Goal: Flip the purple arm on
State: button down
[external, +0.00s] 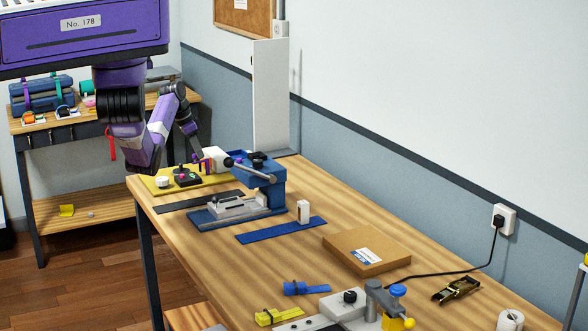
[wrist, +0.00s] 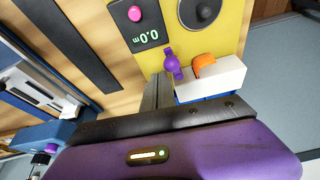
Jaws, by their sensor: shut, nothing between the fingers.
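The purple arm (wrist: 173,62) is a small lever with a round middle, at the left end of a white block (wrist: 210,78) in the wrist view. An orange arm (wrist: 204,64) sits beside it on the same block. The white block also shows in the external view (external: 216,156), at the far end of the bench. My gripper (wrist: 157,90) is shut and empty, its fingertips close to the purple arm and the block's left end. I cannot tell whether they touch. In the external view my gripper (external: 199,152) is just left of the block.
A blue clamp fixture (external: 268,190) stands close by on the right. A tall white panel (external: 270,95) rises behind. A cardboard box (external: 350,245) lies farther right.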

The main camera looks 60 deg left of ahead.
jog(key=shift+w, duration=0.15)
jog(key=shift+w+a, duration=0.3)
jog(key=shift+w, duration=0.35)
notch_tip(320, 180, up, 10)
jog(key=p, duration=0.1)
jog(key=shift+d, duration=0.25)
dwell(0.6)
dwell(0.5)
